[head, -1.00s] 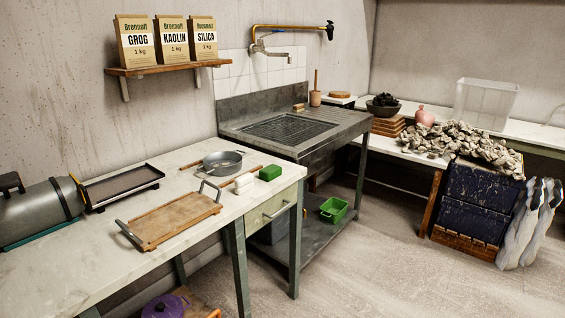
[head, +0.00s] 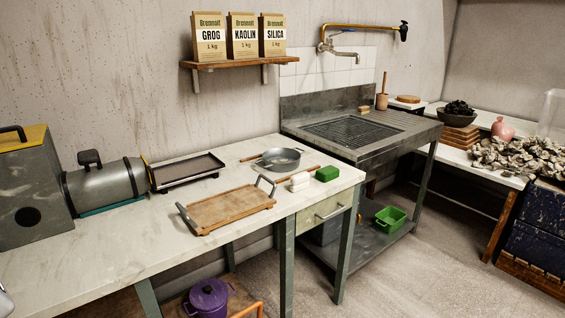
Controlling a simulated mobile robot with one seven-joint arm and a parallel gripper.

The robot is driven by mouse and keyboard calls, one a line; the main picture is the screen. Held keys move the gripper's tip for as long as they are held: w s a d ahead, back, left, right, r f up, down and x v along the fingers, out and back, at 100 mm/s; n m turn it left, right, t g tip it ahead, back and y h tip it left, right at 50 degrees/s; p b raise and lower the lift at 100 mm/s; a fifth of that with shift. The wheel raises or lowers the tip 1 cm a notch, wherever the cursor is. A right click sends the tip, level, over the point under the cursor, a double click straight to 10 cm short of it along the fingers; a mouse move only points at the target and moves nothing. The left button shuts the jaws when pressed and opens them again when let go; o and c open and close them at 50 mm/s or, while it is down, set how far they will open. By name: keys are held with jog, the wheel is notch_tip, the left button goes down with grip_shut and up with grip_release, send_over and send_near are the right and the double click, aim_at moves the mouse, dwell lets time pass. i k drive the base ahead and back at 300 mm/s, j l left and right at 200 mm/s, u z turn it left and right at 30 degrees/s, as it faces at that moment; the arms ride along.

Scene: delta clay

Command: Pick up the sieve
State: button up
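My gripper is not in view.
A wooden tray (head: 228,208) with metal handles lies in front of the sieve. A dark tray (head: 187,170) and a grey cylindrical machine (head: 105,187) stand left.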

aim_at(277, 160)
jog(key=i+l+u, duration=0.35)
jog(key=i+l, duration=0.15)
jog(key=l, duration=0.15)
jog(key=i+l+u, duration=0.15)
jog(key=l, duration=0.25)
jog(key=i+l+u, duration=0.35)
jog(key=l, duration=0.5)
jog(key=i, duration=1.1)
